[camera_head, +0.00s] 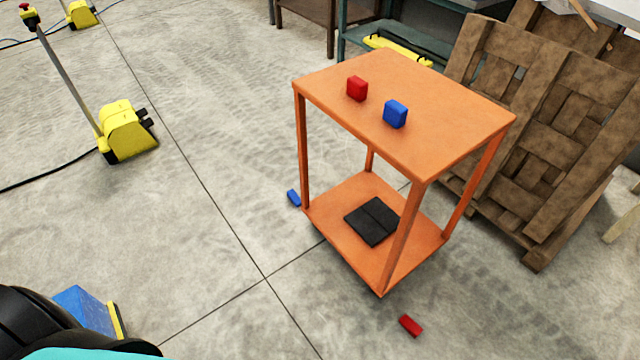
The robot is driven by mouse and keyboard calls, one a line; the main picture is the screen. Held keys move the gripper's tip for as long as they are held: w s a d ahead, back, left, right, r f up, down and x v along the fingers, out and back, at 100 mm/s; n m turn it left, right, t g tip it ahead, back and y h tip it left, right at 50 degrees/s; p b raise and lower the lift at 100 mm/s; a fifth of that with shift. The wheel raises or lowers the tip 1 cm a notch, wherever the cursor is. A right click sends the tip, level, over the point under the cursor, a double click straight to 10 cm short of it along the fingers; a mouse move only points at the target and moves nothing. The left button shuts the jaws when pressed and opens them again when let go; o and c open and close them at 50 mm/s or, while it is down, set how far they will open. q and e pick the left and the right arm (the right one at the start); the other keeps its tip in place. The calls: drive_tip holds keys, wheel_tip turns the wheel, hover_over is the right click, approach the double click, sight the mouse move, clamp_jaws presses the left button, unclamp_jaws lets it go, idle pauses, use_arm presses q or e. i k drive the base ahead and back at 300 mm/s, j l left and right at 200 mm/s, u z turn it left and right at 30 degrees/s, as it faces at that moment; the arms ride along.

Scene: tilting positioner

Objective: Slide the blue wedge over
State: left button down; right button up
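A blue block (395,114) stands on the top of the orange table, to the right of a red block (357,88) and apart from it. A small blue piece (294,198) lies on the floor beside the table's left leg. A larger blue block-like thing with a sloping face (84,309) and a yellow edge is on the floor at the lower left, partly hidden behind black and teal parts of mine. I cannot tell for certain which blue thing is the wedge. Neither gripper shows in the head view.
The orange table (440,105) holds a flat black item (372,222) on its lower shelf. A red piece (411,325) lies on the floor in front. Wooden pallets (540,130) stand at right. A yellow wheeled machine (126,131) is at left. Floor between is clear.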

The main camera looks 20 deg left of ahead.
sight(293, 197)
drive_tip(key=i+j+z, duration=0.2)
drive_tip(key=j, duration=0.15)
drive_tip(key=j+z, duration=0.2)
drive_tip(key=j, duration=0.15)
drive_tip(key=i+j+z, duration=0.25)
drive_tip(key=j, duration=0.15)
drive_tip(key=j+z, duration=0.2)
drive_tip(key=j, duration=0.2)
